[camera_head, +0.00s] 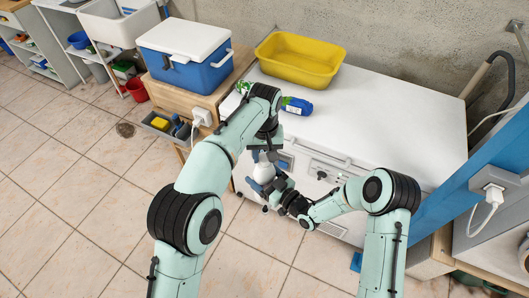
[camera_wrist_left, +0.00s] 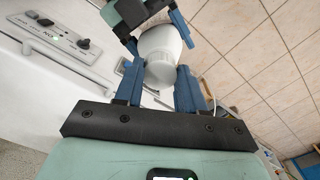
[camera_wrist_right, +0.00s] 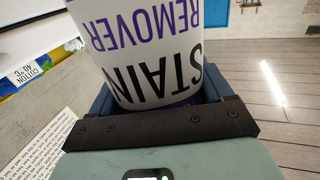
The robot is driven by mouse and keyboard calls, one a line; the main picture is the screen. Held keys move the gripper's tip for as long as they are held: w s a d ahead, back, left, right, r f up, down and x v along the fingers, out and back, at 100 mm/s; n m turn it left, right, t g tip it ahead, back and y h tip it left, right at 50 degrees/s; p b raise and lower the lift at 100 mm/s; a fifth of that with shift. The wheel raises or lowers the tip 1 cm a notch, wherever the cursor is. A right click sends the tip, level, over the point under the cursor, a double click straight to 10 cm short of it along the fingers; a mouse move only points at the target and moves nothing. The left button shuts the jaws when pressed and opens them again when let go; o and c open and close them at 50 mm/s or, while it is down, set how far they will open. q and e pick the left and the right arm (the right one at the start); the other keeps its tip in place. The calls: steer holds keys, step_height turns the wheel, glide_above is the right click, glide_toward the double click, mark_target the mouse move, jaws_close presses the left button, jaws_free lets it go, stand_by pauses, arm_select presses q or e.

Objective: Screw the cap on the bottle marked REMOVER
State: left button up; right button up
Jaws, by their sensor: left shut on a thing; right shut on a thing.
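The white bottle (camera_head: 264,173) is in front of the white machine, between my two grippers. In the right wrist view the bottle (camera_wrist_right: 145,45) fills the top, with STAIN REMOVER upside down on its label. My right gripper (camera_head: 266,189) is shut around its body. My left gripper (camera_head: 264,153) is above the bottle. In the left wrist view it is shut on the white cap (camera_wrist_left: 159,73) at the narrow end of the bottle (camera_wrist_left: 165,42). The cap lines up with the bottle's neck; I cannot tell whether it is seated or threaded.
The white machine (camera_head: 390,120) has a control panel on its front. On its top are a yellow basin (camera_head: 300,60) and a blue bottle (camera_head: 297,105) lying down. A blue and white cooler (camera_head: 185,50) stands on a wooden stand to the left. Tiled floor (camera_head: 85,190) in front is open.

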jaws_close()
arm_select(q)
steer(key=m, duration=1.3)
steer(key=shift+w+a+f, duration=0.1)
steer(key=m, duration=0.6)
steer(key=shift+f+m, duration=0.1)
steer(key=shift+m, duration=0.3)
steer(key=m, duration=0.4)
steer(key=shift+w+m, duration=0.1)
steer(key=shift+m, duration=0.2)
steer(key=m, duration=0.4)
steer(key=o, duration=1.1)
